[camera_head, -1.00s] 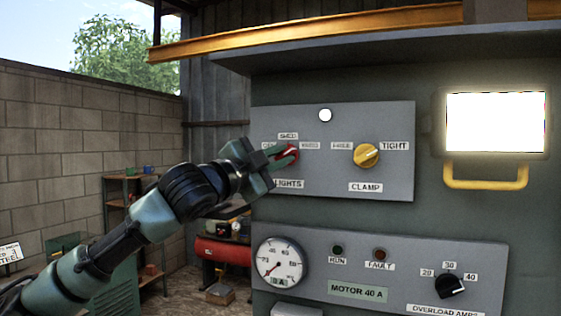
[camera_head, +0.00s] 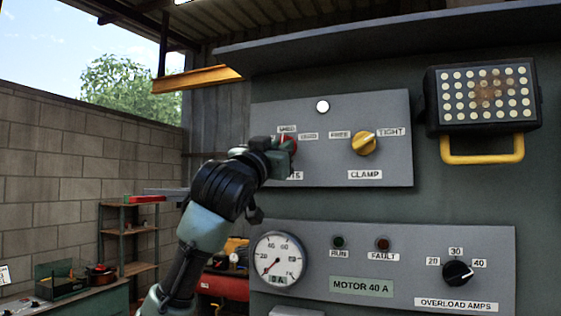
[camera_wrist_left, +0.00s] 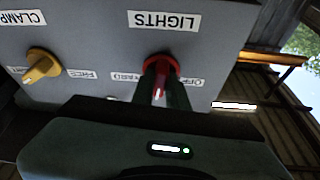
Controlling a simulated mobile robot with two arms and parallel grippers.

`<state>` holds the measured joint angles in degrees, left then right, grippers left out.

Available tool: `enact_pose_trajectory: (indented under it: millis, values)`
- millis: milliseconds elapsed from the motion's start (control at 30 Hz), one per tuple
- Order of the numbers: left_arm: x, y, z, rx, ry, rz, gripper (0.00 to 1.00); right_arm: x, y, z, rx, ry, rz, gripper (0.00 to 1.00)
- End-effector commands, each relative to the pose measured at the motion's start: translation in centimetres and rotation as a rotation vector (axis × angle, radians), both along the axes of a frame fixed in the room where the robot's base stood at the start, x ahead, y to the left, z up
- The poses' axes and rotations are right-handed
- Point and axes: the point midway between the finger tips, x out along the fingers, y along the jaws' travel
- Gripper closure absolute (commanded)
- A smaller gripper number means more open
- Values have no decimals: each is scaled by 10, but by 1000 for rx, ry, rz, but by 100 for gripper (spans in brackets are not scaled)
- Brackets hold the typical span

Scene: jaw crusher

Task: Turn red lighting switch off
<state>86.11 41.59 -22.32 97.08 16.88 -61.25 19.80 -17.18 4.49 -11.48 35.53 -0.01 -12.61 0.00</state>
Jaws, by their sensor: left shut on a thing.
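The red lighting switch (camera_head: 291,145) is on the upper grey panel, left of the yellow clamp knob. Its LIGHTS label is partly covered by my arm. In the left wrist view the red switch (camera_wrist_left: 160,62) sits between my fingers beside the upside-down LIGHTS label. My left gripper (camera_head: 282,152) is shut on the red switch; it also shows in the left wrist view (camera_wrist_left: 163,80). The hand hides the label left of the switch, and I cannot read its exact pointer position. The work lamp (camera_head: 485,97) at the upper right is dark. My right gripper is not in view.
The yellow clamp knob (camera_head: 363,143) is close to the right of the switch. A lower panel (camera_head: 380,240) carries a gauge (camera_head: 278,259) and a black overload knob (camera_head: 457,273). A shelf (camera_head: 129,236) stands by the brick wall at left.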

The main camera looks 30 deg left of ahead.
Motion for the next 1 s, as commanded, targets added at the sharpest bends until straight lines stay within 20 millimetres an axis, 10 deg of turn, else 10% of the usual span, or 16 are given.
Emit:
enact_pose_trajectory:
  millis: [1000]
  values:
    - [2,-6,3,-915,-215,-2,100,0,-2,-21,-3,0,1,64]
